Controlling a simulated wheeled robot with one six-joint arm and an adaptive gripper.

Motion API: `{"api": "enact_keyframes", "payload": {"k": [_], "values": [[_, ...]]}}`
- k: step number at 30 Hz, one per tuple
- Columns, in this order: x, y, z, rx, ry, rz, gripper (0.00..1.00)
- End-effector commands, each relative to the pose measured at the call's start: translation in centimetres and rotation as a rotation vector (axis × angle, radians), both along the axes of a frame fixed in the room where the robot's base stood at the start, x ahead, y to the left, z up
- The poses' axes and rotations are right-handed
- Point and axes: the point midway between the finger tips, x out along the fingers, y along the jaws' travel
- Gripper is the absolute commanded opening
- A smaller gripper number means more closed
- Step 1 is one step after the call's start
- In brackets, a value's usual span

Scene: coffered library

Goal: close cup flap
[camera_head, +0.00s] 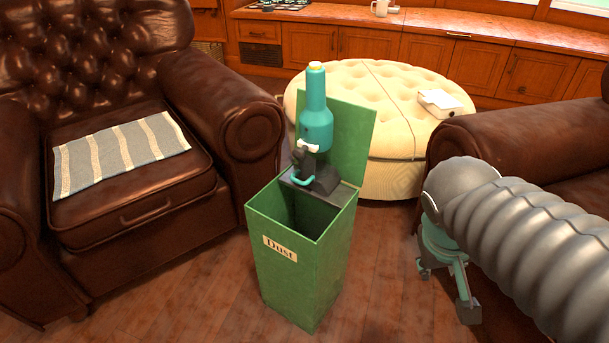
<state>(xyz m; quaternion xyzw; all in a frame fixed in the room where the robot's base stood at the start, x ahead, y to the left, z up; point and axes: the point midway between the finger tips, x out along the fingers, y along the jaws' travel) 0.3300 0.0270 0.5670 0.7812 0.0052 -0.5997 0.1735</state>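A green bin (300,265) labelled "Dust" stands on the wood floor in the middle, its top open. A green flap (352,137) stands raised at its back edge. A teal bottle-shaped thing (316,120) with a pale top rises in front of the flap. A dark part with a white piece and a teal loop (312,177) sits below it, at the bin's back rim; how they join is unclear. No cup with a flap is plain to see; a white mug (380,8) stands far back. My gripper (444,288) hangs empty right of the bin, fingers apart.
A brown leather armchair (220,100) with a striped cloth (120,152) stands left. A cream tufted ottoman (400,180) with a white box (440,103) is behind the bin. Another brown leather seat (530,140) is at right. Bare floor (385,275) lies between bin and gripper.

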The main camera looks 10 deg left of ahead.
Motion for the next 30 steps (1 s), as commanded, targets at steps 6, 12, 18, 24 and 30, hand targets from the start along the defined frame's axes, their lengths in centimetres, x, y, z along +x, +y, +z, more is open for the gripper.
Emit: {"api": "enact_keyframes", "payload": {"k": [6,12,18,24,30], "values": [[3.9,4.6,0.5,-0.293,0.046,0.175,0.36],[6.9,11.4,1.1,-0.557,-0.042,0.345,0.36],[8.0,21.0,1.4,-0.771,-0.236,0.527,0.36],[6.7,29.3,1.3,-0.877,-0.438,0.668,0.36],[5.7,32.8,1.1,-0.906,-0.533,0.725,0.36]]}}
